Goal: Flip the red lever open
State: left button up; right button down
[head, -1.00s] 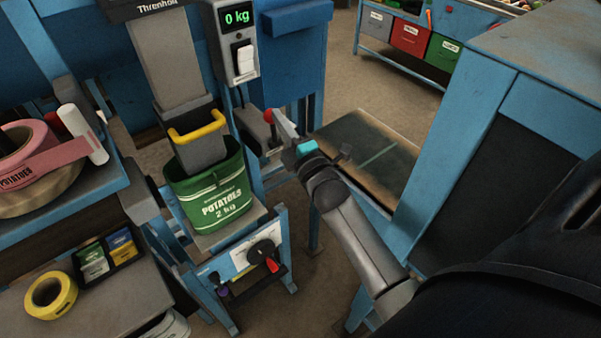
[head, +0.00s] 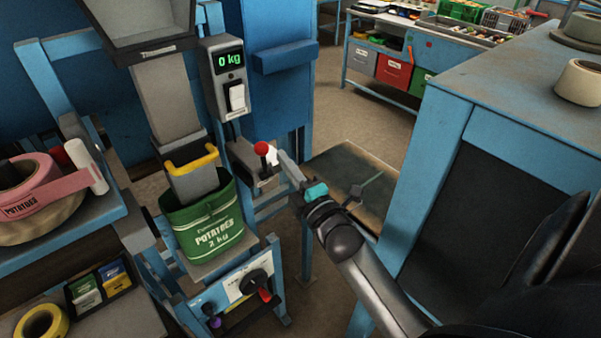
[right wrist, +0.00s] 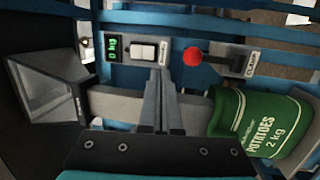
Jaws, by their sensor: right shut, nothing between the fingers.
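The red lever (head: 261,148) is a red ball on a short stem, rising from a grey housing beside the scale. In the right wrist view the red ball (right wrist: 193,56) shows on its grey plate, to the right of the fingers. My right gripper (head: 275,158) is shut and empty. Its fingertips are close to the right of the lever in the head view; I cannot tell whether they touch it. In the right wrist view the shut fingers (right wrist: 160,85) point toward the scale's switch and chute. My left gripper is not in view.
The green potato sack (head: 210,225) hangs under the chute (head: 167,95), left of the lever. The scale display (head: 229,60) reads 0 kg. A front panel with a black and red knob (head: 258,286) is below. A blue-framed cabinet (head: 440,150) stands at right.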

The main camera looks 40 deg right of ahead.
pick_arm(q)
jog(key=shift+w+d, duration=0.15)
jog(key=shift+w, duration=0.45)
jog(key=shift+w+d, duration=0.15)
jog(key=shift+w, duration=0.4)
pick_arm(e)
jog(key=s, duration=0.2)
jog(key=s+r, duration=0.2)
jog(key=s, duration=0.1)
jog(key=shift+s+a, duration=0.25)
jog(key=shift+s, duration=0.05)
jog(key=shift+f, duration=0.1)
